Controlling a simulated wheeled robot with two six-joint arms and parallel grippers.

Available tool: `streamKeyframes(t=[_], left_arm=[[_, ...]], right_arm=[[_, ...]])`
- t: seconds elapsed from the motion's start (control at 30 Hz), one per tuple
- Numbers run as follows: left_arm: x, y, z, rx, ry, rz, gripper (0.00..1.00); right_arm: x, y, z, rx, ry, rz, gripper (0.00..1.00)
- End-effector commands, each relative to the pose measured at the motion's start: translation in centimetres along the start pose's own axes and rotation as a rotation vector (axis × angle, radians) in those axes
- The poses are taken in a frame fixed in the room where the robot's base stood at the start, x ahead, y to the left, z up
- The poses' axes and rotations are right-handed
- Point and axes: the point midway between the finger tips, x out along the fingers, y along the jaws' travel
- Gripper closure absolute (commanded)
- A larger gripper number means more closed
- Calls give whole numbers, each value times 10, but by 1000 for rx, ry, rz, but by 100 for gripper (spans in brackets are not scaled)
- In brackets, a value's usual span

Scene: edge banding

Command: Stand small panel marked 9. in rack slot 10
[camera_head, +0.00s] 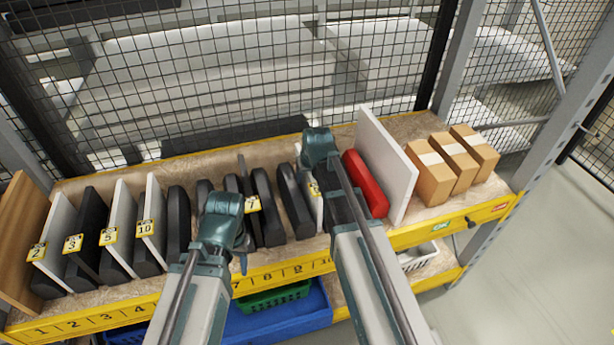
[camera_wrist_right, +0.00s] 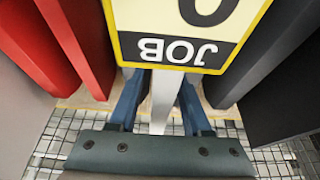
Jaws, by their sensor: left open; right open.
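A thin white panel (camera_head: 318,209) stands upright near the right end of the rack, largely hidden behind my right arm. Its yellow JOB label (camera_wrist_right: 190,30) is upside down in the right wrist view, with the digit cut off at the top edge. My right gripper (camera_head: 319,165) is open; in the wrist view its blue fingers (camera_wrist_right: 158,105) lie on either side of the white panel's edge. My left gripper (camera_head: 235,240) is open in front of the dark dividers, left of the label 7. The yellow front strip (camera_head: 290,272) carries the slot numbers; 10 is partly hidden by my right arm.
Labelled panels 2 (camera_head: 55,235), 3 (camera_head: 86,230), 5 (camera_head: 120,220) and 10 (camera_head: 152,215) stand to the left between dark dividers. A red divider (camera_head: 366,186), a tall white board (camera_head: 388,165) and cardboard boxes (camera_head: 430,172) stand to the right. Wire mesh (camera_head: 220,80) rises behind.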

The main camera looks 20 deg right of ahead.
Motion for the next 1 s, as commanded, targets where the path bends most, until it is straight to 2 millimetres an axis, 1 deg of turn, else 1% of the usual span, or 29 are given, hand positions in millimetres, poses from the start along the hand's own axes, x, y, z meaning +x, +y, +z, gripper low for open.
streamKeyframes(t=[0.17, 0.37, 0.47, 0.9, 1.0], left_arm=[[-5, 0, 0, 0, 0, 0, 50], [-22, -2, 1, 0, 0, 0, 50], [-34, -3, 2, 0, 0, 0, 50], [-99, -10, 6, 1, 0, 0, 50], [-109, -10, 6, 2, 0, 0, 50]], right_arm=[[-5, 0, -2, 0, 0, 0, 51], [-23, 0, -2, 0, 0, 0, 51], [-36, 0, -2, 0, 0, 0, 51], [-107, 0, -2, 0, 0, 0, 51], [-118, 0, -2, 0, 0, 0, 51]])
